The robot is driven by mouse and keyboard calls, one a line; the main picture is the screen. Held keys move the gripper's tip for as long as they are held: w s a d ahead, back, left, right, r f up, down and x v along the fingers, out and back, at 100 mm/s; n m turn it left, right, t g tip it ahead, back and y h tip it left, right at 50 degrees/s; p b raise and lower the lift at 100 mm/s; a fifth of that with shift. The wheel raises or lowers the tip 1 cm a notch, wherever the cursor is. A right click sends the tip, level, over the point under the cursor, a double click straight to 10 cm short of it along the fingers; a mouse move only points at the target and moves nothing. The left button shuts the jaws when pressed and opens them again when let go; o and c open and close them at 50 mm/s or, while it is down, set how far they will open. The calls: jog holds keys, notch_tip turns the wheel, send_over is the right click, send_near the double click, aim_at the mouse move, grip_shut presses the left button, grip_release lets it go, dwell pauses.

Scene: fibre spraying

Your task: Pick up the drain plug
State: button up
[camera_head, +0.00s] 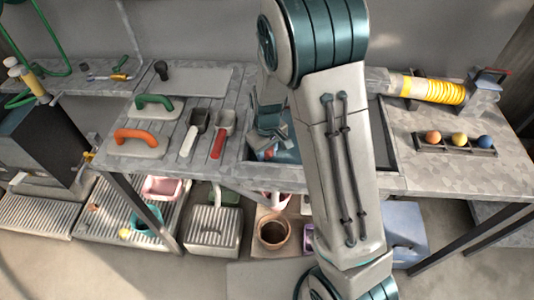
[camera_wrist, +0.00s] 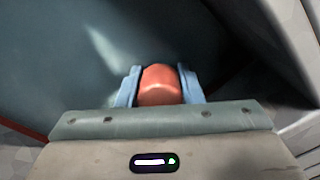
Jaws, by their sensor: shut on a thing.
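The drain plug (camera_wrist: 159,86) shows in the wrist view as a rounded orange-red piece. My gripper (camera_wrist: 160,82) is shut on it, with one blue finger on each side. Below and around it is a dark blue-grey surface, the inside of a basin. In the head view my gripper (camera_head: 270,146) is low at the sink basin (camera_head: 288,156) in the middle of the counter. My arm hides much of the basin there. Whether the plug touches the basin floor cannot be told.
A green-handled float (camera_head: 154,103) and an orange-handled float (camera_head: 139,137) lie on the left counter. Two scoops (camera_head: 222,130) lie left of the basin. A rack (camera_head: 456,148) with coloured balls and a yellow-hosed cylinder (camera_head: 432,90) stand at right. Tubs sit below.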

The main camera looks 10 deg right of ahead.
notch_tip(320, 180, up, 10)
jog(key=shift+r, duration=0.1)
dwell(0.4)
